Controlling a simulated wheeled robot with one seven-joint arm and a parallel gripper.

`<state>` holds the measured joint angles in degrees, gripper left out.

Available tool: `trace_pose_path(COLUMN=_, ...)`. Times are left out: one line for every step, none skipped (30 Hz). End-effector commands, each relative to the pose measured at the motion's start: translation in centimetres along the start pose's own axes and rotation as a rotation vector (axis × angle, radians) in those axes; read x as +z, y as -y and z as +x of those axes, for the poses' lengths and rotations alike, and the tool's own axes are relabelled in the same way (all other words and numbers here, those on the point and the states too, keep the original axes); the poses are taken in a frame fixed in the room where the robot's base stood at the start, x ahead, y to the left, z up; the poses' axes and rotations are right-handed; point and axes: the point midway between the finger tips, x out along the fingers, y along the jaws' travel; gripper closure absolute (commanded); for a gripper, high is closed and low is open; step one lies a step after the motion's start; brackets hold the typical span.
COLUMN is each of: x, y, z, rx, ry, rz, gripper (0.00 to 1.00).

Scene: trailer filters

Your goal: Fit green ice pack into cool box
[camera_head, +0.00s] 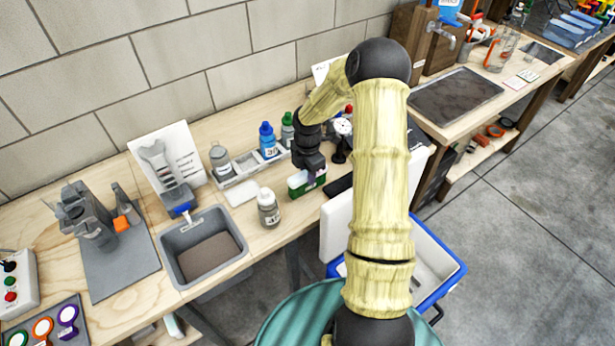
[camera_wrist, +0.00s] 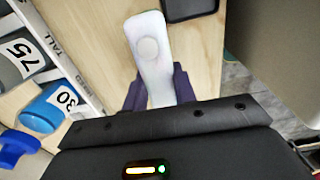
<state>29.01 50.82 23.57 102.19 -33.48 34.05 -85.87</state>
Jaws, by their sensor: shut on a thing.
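The green ice pack (camera_head: 308,184), green with a white top, is at the front edge of the bench. My gripper (camera_head: 308,168) is above it and shut on it. In the wrist view the ice pack (camera_wrist: 150,48) shows its white top face with a round cap, between my two dark fingers (camera_wrist: 157,90). I cannot tell whether it touches the bench. The cool box (camera_head: 455,275), white with a blue rim, stands low in front of the bench, right of the pack. Its white lid (camera_head: 335,222) stands raised; my arm hides much of the box.
A white-capped bottle (camera_head: 268,207) stands left of the pack. Behind are a rack (camera_head: 240,168) with a blue bottle (camera_head: 268,140) and a green bottle (camera_head: 287,130). A dark flat item (camera_head: 338,186) lies right of the pack. A grey bin (camera_head: 203,250) is farther left.

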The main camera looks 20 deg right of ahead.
Motion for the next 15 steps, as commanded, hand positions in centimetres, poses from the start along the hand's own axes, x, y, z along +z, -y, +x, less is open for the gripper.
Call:
trace_pose_path(x=0.1, y=-0.1, z=-0.7, rx=0.003, ry=0.002, rz=0.001, gripper=1.0)
trace_pose_path(x=0.1, y=-0.1, z=-1.2, rx=0.003, ry=0.002, rz=0.001, gripper=1.0)
trace_pose_path(x=0.1, y=-0.1, z=-1.9, rx=0.005, ry=0.003, rz=-0.001, gripper=1.0)
trace_pose_path(x=0.1, y=-0.1, z=-2.5, rx=0.004, ry=0.003, rz=-0.001, gripper=1.0)
trace_pose_path(x=0.1, y=-0.1, z=-3.1, rx=0.005, ry=0.003, rz=0.0, gripper=1.0)
trace_pose_path(x=0.1, y=-0.1, z=-3.9, rx=0.004, ry=0.003, rz=0.001, gripper=1.0)
trace_pose_path(x=0.1, y=-0.1, z=-4.5, rx=0.004, ry=0.004, rz=0.001, gripper=1.0)
trace_pose_path(x=0.1, y=-0.1, z=-5.1, rx=0.005, ry=0.004, rz=0.0, gripper=1.0)
trace_pose_path(x=0.1, y=-0.1, z=-5.9, rx=0.004, ry=0.003, rz=0.0, gripper=1.0)
trace_pose_path(x=0.1, y=-0.1, z=-6.5, rx=0.004, ry=0.004, rz=0.0, gripper=1.0)
trace_pose_path(x=0.1, y=-0.1, z=-7.0, rx=0.003, ry=0.003, rz=0.0, gripper=1.0)
trace_pose_path(x=0.1, y=-0.1, z=-7.6, rx=0.004, ry=0.003, rz=0.0, gripper=1.0)
trace_pose_path(x=0.1, y=-0.1, z=-8.0, rx=0.003, ry=0.003, rz=0.0, gripper=1.0)
trace_pose_path(x=0.1, y=-0.1, z=-8.3, rx=0.002, ry=0.003, rz=0.0, gripper=1.0)
trace_pose_path(x=0.1, y=-0.1, z=-8.6, rx=0.002, ry=0.002, rz=0.0, gripper=1.0)
